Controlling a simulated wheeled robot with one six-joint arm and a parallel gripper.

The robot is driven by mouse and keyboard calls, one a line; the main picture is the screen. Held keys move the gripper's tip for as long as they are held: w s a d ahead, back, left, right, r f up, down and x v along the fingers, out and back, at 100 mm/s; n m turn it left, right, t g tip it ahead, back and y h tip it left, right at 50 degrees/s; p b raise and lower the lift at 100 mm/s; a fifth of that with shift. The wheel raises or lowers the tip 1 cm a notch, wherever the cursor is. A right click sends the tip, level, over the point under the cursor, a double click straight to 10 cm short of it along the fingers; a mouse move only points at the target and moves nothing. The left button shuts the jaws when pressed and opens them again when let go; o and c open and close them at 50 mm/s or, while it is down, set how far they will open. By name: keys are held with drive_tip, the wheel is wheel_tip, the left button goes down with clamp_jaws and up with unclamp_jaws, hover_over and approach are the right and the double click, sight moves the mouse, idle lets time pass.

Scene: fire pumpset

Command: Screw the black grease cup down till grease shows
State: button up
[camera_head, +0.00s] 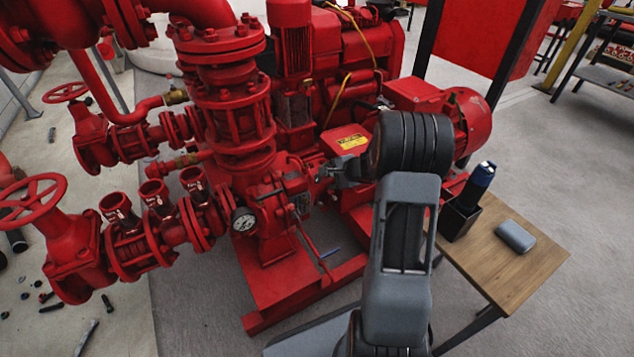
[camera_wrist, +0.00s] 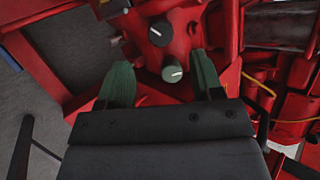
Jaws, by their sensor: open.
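The black grease cup (camera_wrist: 160,33) shows in the wrist view as a round black cap with a white mark, set in the red pump casing. A grey-green cap (camera_wrist: 173,71) with a similar mark sits just below it in the picture, closer to my gripper. My gripper (camera_wrist: 160,57) is open, its two green fingers apart on either side of the grey-green cap, with nothing held. The black cup lies beyond the fingertips. In the head view my gripper (camera_head: 326,172) is beside the red pump housing (camera_head: 277,200); I cannot make out the cups there. No grease can be made out.
A red motor (camera_head: 465,120) stands to the right of my arm. A wooden table (camera_head: 510,262) at right holds a dark holder with a blue-black cylinder (camera_head: 482,175) and a grey case (camera_head: 515,236). Grey floor is open at right.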

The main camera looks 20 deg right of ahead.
sight(317, 178)
drive_tip(key=b+x, duration=0.2)
drive_tip(key=x, duration=0.6)
drive_tip(key=shift+a, duration=0.1)
drive_tip(key=shift+c, duration=0.3)
drive_tip(key=c, duration=0.9)
drive_tip(key=shift+o, duration=0.2)
drive_tip(key=shift+w+f+m+b, duration=0.1)
drive_tip(key=shift+f+m+b, duration=0.15)
drive_tip(key=shift+m+b, duration=0.6)
drive_tip(key=shift+r+m+t+b, duration=0.1)
drive_tip(key=shift+m+t+b, duration=0.3)
drive_tip(key=shift+b, duration=0.1)
drive_tip(key=shift+r+m, duration=0.2)
drive_tip(key=shift+m, duration=0.05)
drive_tip(key=o, duration=0.9)
